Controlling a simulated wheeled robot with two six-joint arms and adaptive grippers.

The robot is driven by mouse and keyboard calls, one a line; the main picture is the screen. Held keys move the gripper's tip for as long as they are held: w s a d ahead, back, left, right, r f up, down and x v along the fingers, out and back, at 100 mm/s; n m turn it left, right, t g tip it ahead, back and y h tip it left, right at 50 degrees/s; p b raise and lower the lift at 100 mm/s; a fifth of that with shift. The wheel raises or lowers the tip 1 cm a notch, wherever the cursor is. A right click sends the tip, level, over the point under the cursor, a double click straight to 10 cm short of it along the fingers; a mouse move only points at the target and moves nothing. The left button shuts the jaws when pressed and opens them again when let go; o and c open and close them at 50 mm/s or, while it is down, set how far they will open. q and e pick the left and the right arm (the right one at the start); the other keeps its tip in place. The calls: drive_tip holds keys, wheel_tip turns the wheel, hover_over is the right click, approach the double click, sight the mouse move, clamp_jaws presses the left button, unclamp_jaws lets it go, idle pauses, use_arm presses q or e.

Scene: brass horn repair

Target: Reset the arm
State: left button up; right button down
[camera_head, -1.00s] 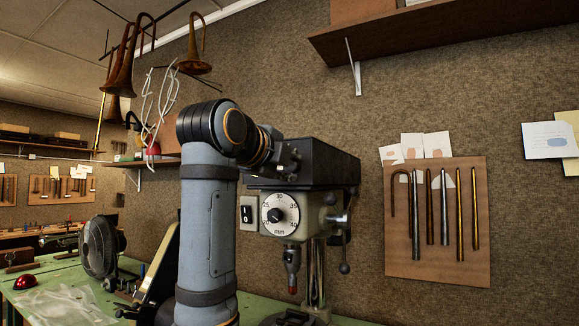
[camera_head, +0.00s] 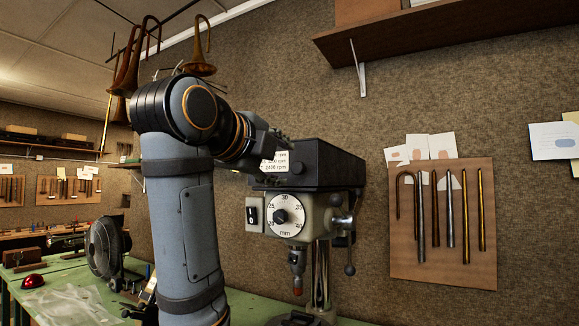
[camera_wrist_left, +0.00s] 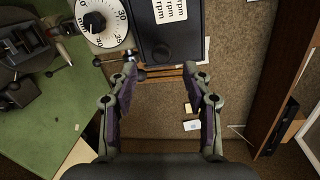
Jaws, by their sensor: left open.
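My left arm (camera_head: 183,215) rises from the bottom of the head view and bends at the top toward the drill press (camera_head: 310,165). My left gripper (camera_wrist_left: 160,72) shows in the left wrist view with its two fingers wide apart and nothing between them. In the head view its fingers are mostly hidden beyond my dark wrist. Past the fingers, the wrist view shows the drill press's dark top cover (camera_wrist_left: 165,30) and its white dial (camera_wrist_left: 100,22). My right gripper is in neither view.
A brown tool board (camera_head: 442,265) with several metal rods hangs right of the press. A shelf (camera_head: 430,35) juts out above. A fan (camera_head: 105,250) and a red dome (camera_head: 33,281) stand on the green bench (camera_head: 75,275) at left. Horns (camera_head: 198,68) hang above my arm.

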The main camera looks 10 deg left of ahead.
use_arm(q)
drive_tip(key=shift+s+a, duration=0.1)
drive_tip(key=shift+s, duration=0.45)
